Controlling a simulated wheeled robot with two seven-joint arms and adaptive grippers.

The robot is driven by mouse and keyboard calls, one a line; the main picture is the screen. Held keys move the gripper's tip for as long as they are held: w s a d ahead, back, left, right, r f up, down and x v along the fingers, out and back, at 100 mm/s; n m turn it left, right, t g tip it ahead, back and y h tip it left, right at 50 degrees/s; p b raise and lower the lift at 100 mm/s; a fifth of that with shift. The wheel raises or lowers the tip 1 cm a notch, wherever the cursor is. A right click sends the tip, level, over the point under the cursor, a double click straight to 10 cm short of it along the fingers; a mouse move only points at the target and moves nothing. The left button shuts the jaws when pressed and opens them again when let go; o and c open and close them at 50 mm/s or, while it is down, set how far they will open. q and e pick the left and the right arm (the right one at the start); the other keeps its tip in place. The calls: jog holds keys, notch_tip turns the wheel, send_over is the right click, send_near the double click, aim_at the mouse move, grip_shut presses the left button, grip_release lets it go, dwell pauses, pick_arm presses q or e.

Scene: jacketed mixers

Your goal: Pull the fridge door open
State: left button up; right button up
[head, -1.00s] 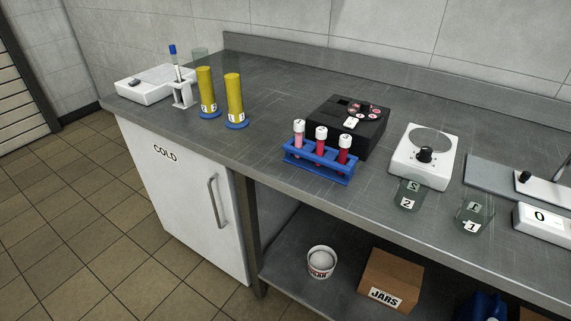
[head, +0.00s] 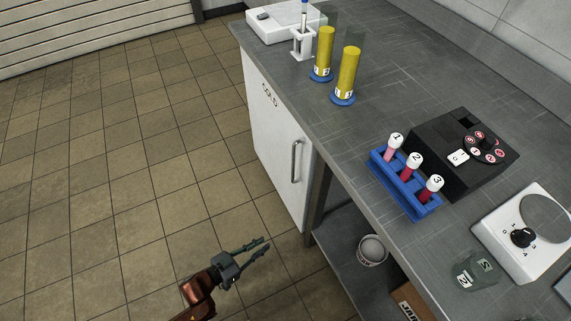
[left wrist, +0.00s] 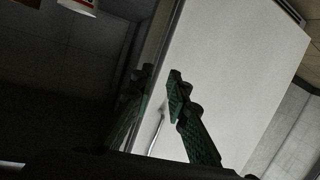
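The fridge door (head: 272,140) is a white panel marked COLD under the left end of the counter, and it looks shut. Its vertical metal handle (head: 296,161) is near the door's right edge. My left gripper (head: 265,243) is open and empty, below and left of the handle in the head view, clear of it. In the left wrist view the door (left wrist: 235,70) fills the upper right, tilted. A thin bright bar, likely the handle (left wrist: 157,131), shows between the green fingers (left wrist: 155,97). My right gripper is not in view.
The grey counter (head: 345,150) holds yellow cylinders (head: 347,75), a blue tube rack (head: 405,185), a black device (head: 462,150) and a white stirrer (head: 525,230). A white tub (head: 372,250) stands on the lower shelf. The tiled floor (head: 130,150) before the door is clear.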

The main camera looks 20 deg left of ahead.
pick_arm(q)
jog(key=w+a+r+m+t+h+p, duration=0.1)
jog(key=w+r+p, duration=0.1)
jog(key=w+r, duration=0.75)
jog(key=w+r+t+h+p, duration=0.15)
jog(key=w+r, duration=0.45)
jog(key=r, duration=0.7)
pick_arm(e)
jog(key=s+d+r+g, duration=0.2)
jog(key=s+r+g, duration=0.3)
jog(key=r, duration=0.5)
pick_arm(q)
jog(key=shift+y, duration=0.35)
jog(key=shift+b+x, duration=1.75)
jog(key=shift+x, duration=2.1)
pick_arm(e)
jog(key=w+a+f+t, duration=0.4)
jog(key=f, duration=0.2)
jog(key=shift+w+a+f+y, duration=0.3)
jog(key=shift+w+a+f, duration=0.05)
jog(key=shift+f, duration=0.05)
pick_arm(q)
jog(key=shift+a+r, duration=0.1)
jog(key=shift+c, duration=0.4)
grip_shut()
jog(key=shift+a, duration=0.1)
